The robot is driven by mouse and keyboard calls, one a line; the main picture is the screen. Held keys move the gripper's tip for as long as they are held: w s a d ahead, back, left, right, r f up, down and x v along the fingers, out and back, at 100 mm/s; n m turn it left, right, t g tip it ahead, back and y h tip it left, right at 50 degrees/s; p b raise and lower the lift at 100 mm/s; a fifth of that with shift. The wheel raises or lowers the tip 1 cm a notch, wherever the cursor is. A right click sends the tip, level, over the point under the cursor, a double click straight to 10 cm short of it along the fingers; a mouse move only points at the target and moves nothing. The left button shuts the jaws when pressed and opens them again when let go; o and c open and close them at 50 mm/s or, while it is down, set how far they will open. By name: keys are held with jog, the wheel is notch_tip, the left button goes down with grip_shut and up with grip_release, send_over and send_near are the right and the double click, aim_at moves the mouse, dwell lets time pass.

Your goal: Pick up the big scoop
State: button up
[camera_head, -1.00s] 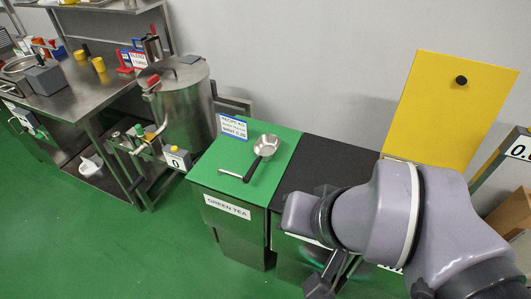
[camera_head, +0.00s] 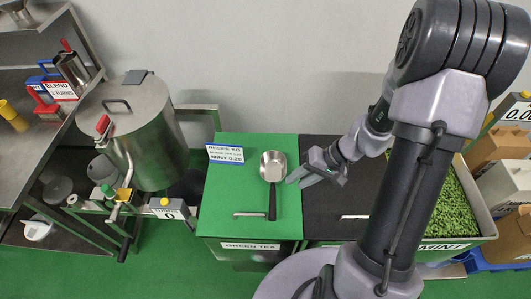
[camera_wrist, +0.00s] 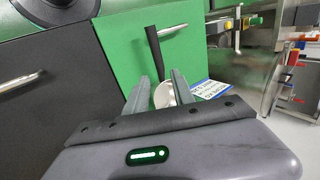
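The big scoop (camera_head: 272,165) is a silver metal scoop with a black handle. It lies on the green lid (camera_head: 229,192) of the green tea bin, with its bowl toward the wall and its handle toward the bin front. My gripper (camera_head: 292,180) is just right of the bowl, near the border of the green and black lids. In the wrist view, the fingers of my gripper (camera_wrist: 159,78) are open, with the scoop's bowl (camera_wrist: 164,96) showing in the gap between them and its handle (camera_wrist: 153,52) extending beyond. I see no grip on it; the exact clearance is unclear.
A recipe sign (camera_head: 225,153) stands behind and left of the scoop. A black lid (camera_head: 322,205) adjoins on the right, then an open bin of green mint leaves (camera_head: 452,205). A large steel pot (camera_head: 145,130) is at the left. The green lid's left part is clear.

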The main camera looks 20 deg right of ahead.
aim_at(275, 196)
jog(key=b+x, duration=0.4)
jog(key=x, duration=1)
jog(key=shift+d+f, duration=0.15)
jog(key=shift+d, duration=0.05)
jog(key=shift+c, duration=0.4)
grip_shut()
